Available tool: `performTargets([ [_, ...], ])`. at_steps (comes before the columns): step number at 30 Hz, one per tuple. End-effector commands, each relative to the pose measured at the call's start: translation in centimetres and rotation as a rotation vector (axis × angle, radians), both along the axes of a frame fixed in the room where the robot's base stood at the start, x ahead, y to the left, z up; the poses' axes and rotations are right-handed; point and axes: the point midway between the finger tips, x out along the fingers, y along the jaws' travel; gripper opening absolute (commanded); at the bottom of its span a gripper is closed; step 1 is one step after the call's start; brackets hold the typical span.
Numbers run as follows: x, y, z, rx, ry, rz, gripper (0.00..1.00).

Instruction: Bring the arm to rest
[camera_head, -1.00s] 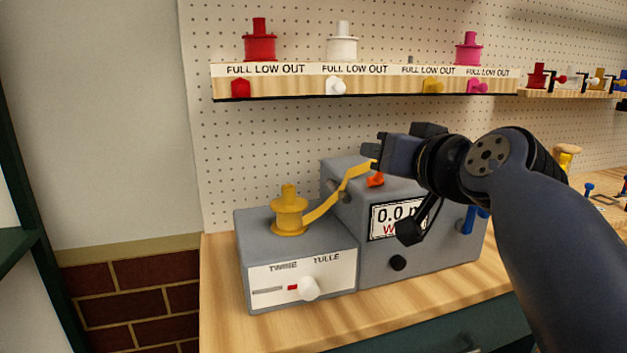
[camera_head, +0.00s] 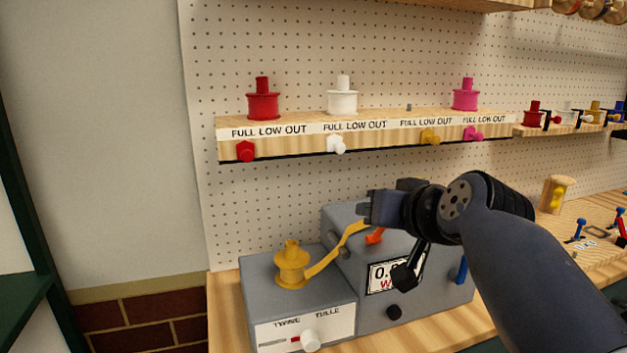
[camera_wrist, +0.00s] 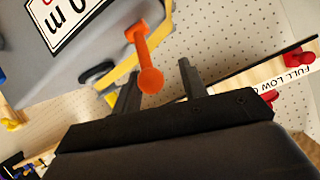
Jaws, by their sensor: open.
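My gripper (camera_head: 374,207) is in the air just above the grey machine (camera_head: 345,225), at the yellow ribbon's upper end. In the wrist view its two fingers (camera_wrist: 157,88) stand apart, with an orange lever (camera_wrist: 149,75) showing between and beyond them. The yellow ribbon (camera_head: 335,249) runs from the yellow spool (camera_head: 291,268) on the lower grey box up to the machine. The orange lever also shows in the head view (camera_head: 375,237), just below my gripper. I cannot tell whether the fingers touch the lever or the ribbon.
A shelf (camera_head: 380,122) on the pegboard holds a red spool (camera_head: 263,102), a white spool (camera_head: 342,97) and a pink spool (camera_head: 466,95). A white knob (camera_head: 310,341) sits on the lower box. A wooden spool (camera_head: 556,194) stands at right. The air left of the machine is clear.

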Motion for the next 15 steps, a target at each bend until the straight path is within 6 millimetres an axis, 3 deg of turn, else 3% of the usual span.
performTargets([
  [15, 0.68, 0.26, 0.74, -0.043, 0.134, 0.001, 0.41],
])
